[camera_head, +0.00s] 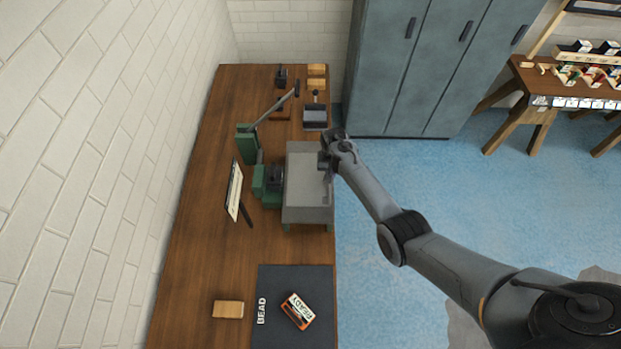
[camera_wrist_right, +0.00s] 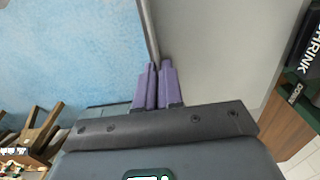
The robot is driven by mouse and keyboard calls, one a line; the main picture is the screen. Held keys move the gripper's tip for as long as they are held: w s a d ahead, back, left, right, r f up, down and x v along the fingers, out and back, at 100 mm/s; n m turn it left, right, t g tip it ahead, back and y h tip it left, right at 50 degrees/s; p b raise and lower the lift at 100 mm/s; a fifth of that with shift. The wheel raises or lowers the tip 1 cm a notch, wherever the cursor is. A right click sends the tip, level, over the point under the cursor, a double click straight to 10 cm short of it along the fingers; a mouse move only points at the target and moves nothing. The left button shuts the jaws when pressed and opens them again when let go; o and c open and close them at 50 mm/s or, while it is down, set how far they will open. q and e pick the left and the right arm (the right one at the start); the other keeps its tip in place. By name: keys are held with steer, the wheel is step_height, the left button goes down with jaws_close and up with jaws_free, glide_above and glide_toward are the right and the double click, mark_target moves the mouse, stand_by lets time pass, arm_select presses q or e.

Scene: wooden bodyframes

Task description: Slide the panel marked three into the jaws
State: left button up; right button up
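A grey sheet panel (camera_head: 308,168) lies at the bench's right edge in the head view; I can make out no number on it. A green machine (camera_head: 270,195) with a dark head (camera_head: 275,177) stands against its left side. I cannot tell whether the panel is between the jaws. My right gripper (camera_head: 327,163) is at the panel's right edge. In the right wrist view, the purple fingers of my right gripper (camera_wrist_right: 157,84) are closed about a thin edge of the grey panel (camera_wrist_right: 205,45). My left gripper is not in view.
A long lever (camera_head: 272,112) rises behind the machine. A tilted sign (camera_head: 234,190) stands left. A black BEAD mat (camera_head: 275,332) with an orange-and-white box (camera_head: 298,311) and a wooden block (camera_head: 228,309) lie near. A SHRINK sign (camera_wrist_right: 308,42) shows in the wrist view. Blue floor is open to the right.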

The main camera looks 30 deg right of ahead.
mark_target(312, 178)
jaws_close()
steer(key=shift+w+a, duration=0.15)
steer(key=shift+a, duration=0.1)
steer(key=shift+w+a+b, duration=0.45)
steer(key=shift+a, duration=0.25)
steer(key=shift+w+a+b, duration=0.3)
steer(key=shift+w+a, duration=0.15)
steer(key=shift+a, duration=0.2)
steer(key=shift+w+a, duration=0.15)
steer(key=shift+a, duration=0.1)
steer(key=shift+w+a+b, duration=0.45)
steer(key=shift+a+b, duration=0.1)
steer(key=shift+a, duration=0.1)
steer(key=shift+a, duration=0.1)
